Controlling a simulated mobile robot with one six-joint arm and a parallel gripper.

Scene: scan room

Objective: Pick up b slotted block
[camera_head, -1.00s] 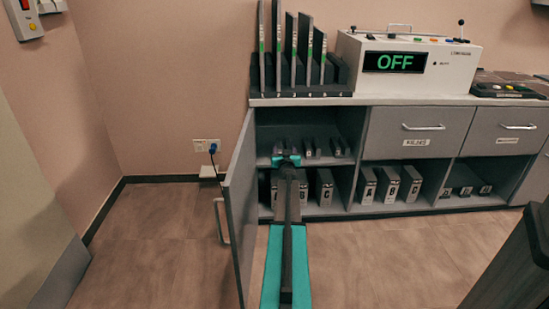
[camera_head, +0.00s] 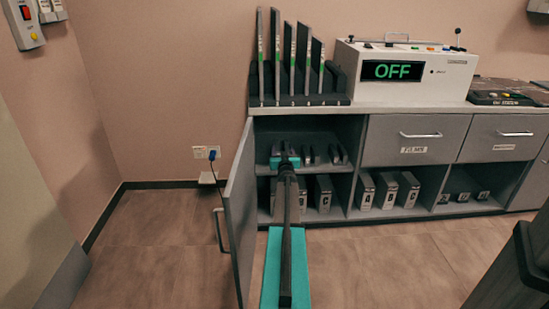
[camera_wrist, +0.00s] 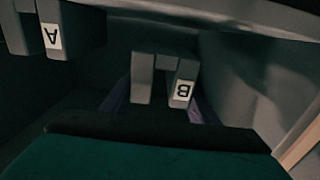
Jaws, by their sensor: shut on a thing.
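The B slotted block (camera_wrist: 143,80) is grey with a slot between two legs and shows its white "B" label upside down in the wrist view. My gripper (camera_wrist: 160,98) is shut on it; the dark fingers are partly hidden in shadow. In the head view my gripper (camera_head: 285,160) reaches into the open cabinet at the upper shelf and hides the block there. The A slotted block (camera_wrist: 50,38) is at the upper left of the wrist view, apart from the gripper.
The open cabinet door (camera_head: 240,215) stands close left of my arm. Small dark blocks (camera_head: 308,154) stand right of my gripper on the shelf (camera_head: 335,170). Larger lettered blocks (camera_head: 324,193) fill the compartment below.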

